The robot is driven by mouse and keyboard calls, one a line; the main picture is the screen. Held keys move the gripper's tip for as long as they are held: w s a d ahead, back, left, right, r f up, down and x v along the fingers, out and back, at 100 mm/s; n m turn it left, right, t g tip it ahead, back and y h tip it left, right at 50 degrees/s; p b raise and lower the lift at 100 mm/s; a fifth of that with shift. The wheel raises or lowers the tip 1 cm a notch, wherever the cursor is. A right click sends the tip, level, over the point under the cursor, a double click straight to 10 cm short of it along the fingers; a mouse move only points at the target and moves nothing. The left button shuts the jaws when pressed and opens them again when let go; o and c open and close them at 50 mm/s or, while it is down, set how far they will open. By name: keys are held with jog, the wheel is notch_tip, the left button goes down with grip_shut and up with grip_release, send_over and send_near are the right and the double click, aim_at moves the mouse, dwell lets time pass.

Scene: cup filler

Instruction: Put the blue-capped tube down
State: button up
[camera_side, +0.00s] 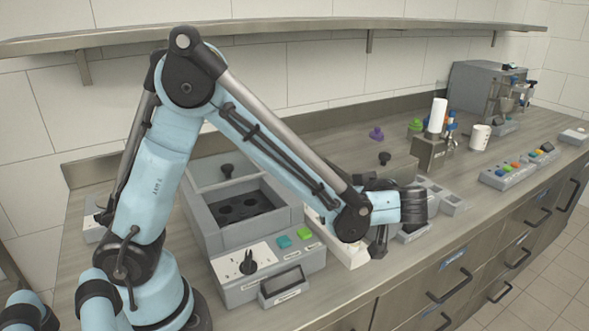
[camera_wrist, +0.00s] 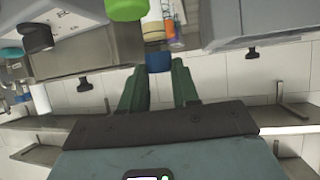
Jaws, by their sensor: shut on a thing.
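The wrist view looks inverted, with the wall shelf low in the picture. In it, the two green fingers of my gripper (camera_wrist: 157,75) stand apart with a blue cap (camera_wrist: 158,62) between their tips. A pale, banded tube body (camera_wrist: 152,28) seems to run up the picture from the cap; its far end is out of clear view. In the side view my gripper (camera_side: 413,206) is at the end of the arm, low over the front part of the counter. Its fingers and the held tube are hidden or too dark to make out there.
A grey station with a dark recessed well (camera_side: 245,206) stands at left. Grey boxes with slots (camera_side: 440,195) lie beside my gripper. Behind are a white cylinder (camera_side: 437,115), a white mug (camera_side: 480,137) and a grey machine (camera_side: 478,90). A button panel (camera_side: 516,167) sits at right.

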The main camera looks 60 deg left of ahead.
jog(key=shift+f, duration=2.15)
jog(key=shift+f, duration=0.1)
jog(key=o, duration=1)
jog(key=shift+o, duration=0.2)
